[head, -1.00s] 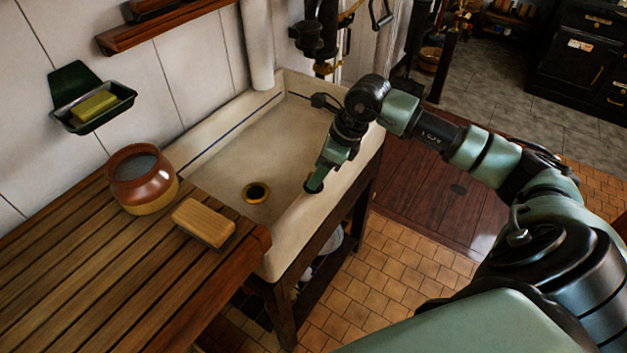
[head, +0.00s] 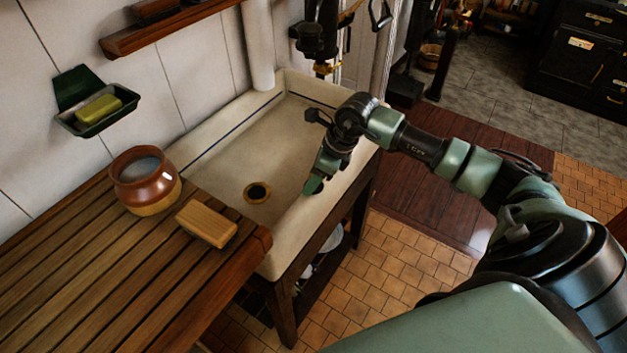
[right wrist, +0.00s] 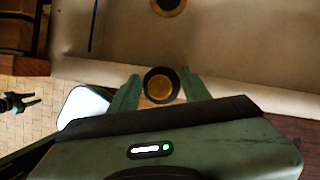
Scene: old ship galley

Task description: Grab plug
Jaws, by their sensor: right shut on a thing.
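My right gripper (head: 313,185) is over the near right rim of the pale sink (head: 255,238) in the head view. In the right wrist view its green fingers (right wrist: 161,86) are shut on the plug (right wrist: 161,85), a round dark piece with a brass-coloured middle. The plug is held above the sink's rim; in the head view I cannot make it out behind the fingers. The brass-ringed drain (head: 257,192) lies open in the sink floor, left of the gripper. My left gripper (right wrist: 30,103) shows small at the left of the right wrist view, its fingers apart.
A slatted wooden drainboard (head: 100,275) adjoins the sink, with a brown pot (head: 146,185) and a wooden block or brush (head: 207,223) on it. A green soap dish (head: 90,120) with soap (head: 98,108) hangs on the wall. A dark pump (head: 318,40) stands behind the sink.

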